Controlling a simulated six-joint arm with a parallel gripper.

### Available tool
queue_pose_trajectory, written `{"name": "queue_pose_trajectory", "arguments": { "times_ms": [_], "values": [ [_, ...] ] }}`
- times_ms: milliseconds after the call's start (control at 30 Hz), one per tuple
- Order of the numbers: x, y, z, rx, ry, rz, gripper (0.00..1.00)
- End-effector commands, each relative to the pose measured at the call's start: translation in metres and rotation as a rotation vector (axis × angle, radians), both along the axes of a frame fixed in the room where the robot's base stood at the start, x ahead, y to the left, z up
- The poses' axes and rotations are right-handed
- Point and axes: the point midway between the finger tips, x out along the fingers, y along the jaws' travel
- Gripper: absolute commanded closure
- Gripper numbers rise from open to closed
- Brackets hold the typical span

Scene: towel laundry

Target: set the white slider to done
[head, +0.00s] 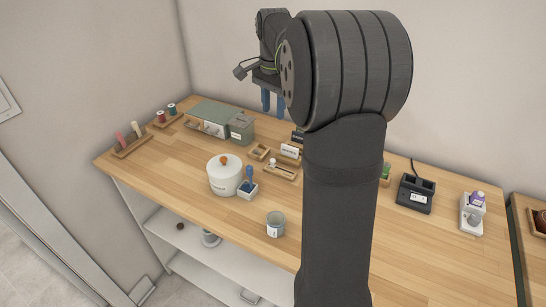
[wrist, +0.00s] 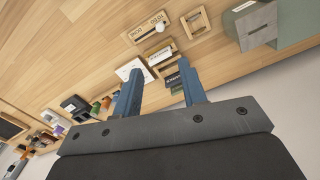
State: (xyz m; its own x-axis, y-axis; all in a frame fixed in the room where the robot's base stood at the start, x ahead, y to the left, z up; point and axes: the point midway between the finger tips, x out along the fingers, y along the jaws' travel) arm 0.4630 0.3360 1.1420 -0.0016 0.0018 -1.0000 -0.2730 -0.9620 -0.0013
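The white slider (head: 273,161) is a small pale knob on a wooden board (head: 287,174) near the middle of the table. The board also shows in the wrist view (wrist: 148,30), at the top, with small lettering near both ends. My gripper (head: 273,103) is high above the back of the table, apart from the slider. Its two blue fingers show spread in the wrist view (wrist: 160,70), with nothing between them.
A grey-green box (head: 208,117) is at back left. The front left tabletop is clear.

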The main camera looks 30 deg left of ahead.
Motion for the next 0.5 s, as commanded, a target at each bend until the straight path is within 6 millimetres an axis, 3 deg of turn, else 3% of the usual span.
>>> {"name": "queue_pose_trajectory", "arguments": {
  "times_ms": [267,500],
  "values": [
    [-0.001,0.001,-0.01,-0.004,-0.001,-0.12,0.61],
    [-0.001,0.001,-0.055,-0.005,0.002,-0.118,0.61]
  ]
}}
